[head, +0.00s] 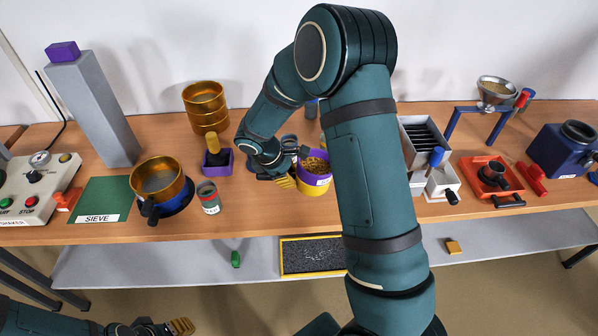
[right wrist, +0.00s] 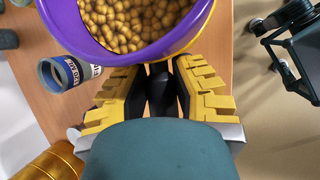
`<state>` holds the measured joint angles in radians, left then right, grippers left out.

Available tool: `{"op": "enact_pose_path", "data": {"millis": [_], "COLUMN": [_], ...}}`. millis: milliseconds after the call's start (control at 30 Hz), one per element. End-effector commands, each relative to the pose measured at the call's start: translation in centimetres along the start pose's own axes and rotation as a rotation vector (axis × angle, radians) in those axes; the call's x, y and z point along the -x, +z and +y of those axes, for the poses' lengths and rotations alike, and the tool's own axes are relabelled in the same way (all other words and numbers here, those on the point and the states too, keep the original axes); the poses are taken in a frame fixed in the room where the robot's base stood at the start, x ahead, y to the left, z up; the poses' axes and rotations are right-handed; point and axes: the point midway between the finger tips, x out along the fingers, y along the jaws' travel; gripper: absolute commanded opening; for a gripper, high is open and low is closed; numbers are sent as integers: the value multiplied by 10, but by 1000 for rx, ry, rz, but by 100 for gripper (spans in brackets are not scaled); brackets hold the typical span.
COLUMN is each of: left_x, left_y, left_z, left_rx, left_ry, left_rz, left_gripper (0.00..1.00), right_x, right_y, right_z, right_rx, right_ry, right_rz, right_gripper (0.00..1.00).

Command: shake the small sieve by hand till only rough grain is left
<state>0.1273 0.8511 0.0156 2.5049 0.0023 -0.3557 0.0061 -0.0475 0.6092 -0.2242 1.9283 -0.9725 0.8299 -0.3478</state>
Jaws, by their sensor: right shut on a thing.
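A yellow tub with a purple rim (head: 316,185) stands at the middle of the table, with coarse round brown grain (head: 315,166) in it. In the right wrist view the tub's purple wall (right wrist: 196,22) and the grain (right wrist: 130,22) show close up. My right gripper (right wrist: 160,85) is shut on the tub's black handle (right wrist: 164,92), between its yellow finger pads. A brass sieve (head: 160,184) with a black handle sits on a dark blue base at the left; its mesh looks greyish. My left gripper (head: 182,326) is low at the bottom left, away from everything; its jaw state is unclear.
A labelled cup (head: 209,198), a brush in a purple holder (head: 217,160) and stacked brass sieves (head: 206,107) stand left of my right gripper. A green SIEVE mat (head: 103,199) lies at the left. A red press (head: 490,177) is at the right. A black tray (head: 312,256) lies below.

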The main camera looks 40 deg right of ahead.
Motion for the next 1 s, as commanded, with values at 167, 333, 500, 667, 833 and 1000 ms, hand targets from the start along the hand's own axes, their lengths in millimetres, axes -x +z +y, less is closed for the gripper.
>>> {"op": "enact_pose_path", "data": {"millis": [167, 333, 500, 667, 833, 1000], "left_x": [0, 0, 0, 0, 0, 1], "left_y": [0, 0, 0, 0, 0, 0], "left_z": [0, 0, 0, 0, 0, 0], "left_rx": [0, 0, 0, 0, 0, 0], "left_ry": [0, 0, 0, 0, 0, 0], "left_rz": [0, 0, 0, 0, 0, 0], "left_gripper": [47, 47, 47, 47, 47, 47], "right_x": [0, 0, 0, 0, 0, -5], "right_y": [0, 0, 0, 0, 1, 10], "right_z": [0, 0, 0, 0, 1, 7], "right_rx": [0, 0, 0, 0, 0, -4], "right_ry": [1, 1, 1, 1, 1, 0], "right_rz": [0, 0, 0, 0, 0, -1], "right_gripper": [0, 0, 0, 0, 0, 0]}}
